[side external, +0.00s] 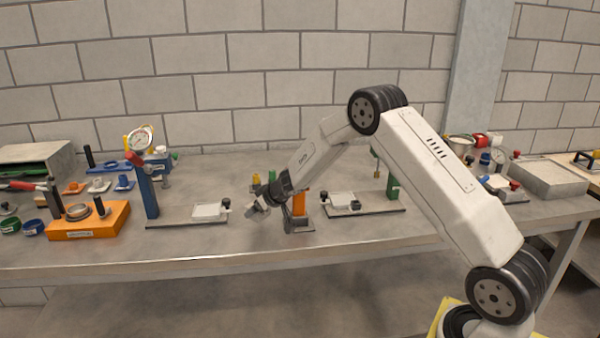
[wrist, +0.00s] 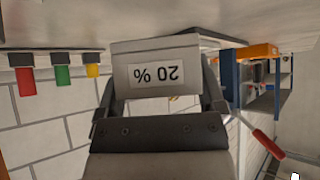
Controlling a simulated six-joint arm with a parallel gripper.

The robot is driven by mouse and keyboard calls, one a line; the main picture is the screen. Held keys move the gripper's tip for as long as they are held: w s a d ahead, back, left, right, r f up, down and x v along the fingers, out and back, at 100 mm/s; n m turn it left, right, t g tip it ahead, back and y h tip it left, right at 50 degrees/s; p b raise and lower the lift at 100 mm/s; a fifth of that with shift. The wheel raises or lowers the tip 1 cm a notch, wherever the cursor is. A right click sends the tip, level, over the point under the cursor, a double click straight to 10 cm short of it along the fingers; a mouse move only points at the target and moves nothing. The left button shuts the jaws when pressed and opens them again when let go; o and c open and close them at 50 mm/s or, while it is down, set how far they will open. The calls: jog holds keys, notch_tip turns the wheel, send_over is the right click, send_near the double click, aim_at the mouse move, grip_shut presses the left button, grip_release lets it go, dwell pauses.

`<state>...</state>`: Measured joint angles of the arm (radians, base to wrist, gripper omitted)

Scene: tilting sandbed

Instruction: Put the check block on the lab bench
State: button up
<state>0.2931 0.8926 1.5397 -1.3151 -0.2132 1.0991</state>
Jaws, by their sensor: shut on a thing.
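The check block (wrist: 157,52) is a grey block with a white "20 %" label, seen upside down in the wrist view. My gripper (wrist: 160,92) is shut on it, one finger on each side. In the side view my gripper (side external: 262,206) is low over the middle of the lab bench (side external: 240,240), left of an orange post. The block is hard to make out there. The grey bench top also shows in the wrist view (wrist: 90,30), close beyond the block. I cannot tell whether the block touches it.
A blue-posted dial stand (side external: 145,190) with a red handle is to the left, with an orange fixture (side external: 88,220) beyond it. A green-posted stand (side external: 392,185) is right of my gripper. Red, green and yellow pieces (wrist: 62,75) show in the wrist view. The front bench strip is clear.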

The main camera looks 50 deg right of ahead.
aim_at(258, 217)
jog(key=shift+w+f, duration=0.3)
jog(key=shift+f, duration=1.5)
jog(key=shift+f, duration=0.15)
jog(key=o, duration=1.3)
jog(key=shift+v, duration=2.85)
jog(key=shift+w+r, duration=0.2)
jog(key=shift+r, duration=3.15)
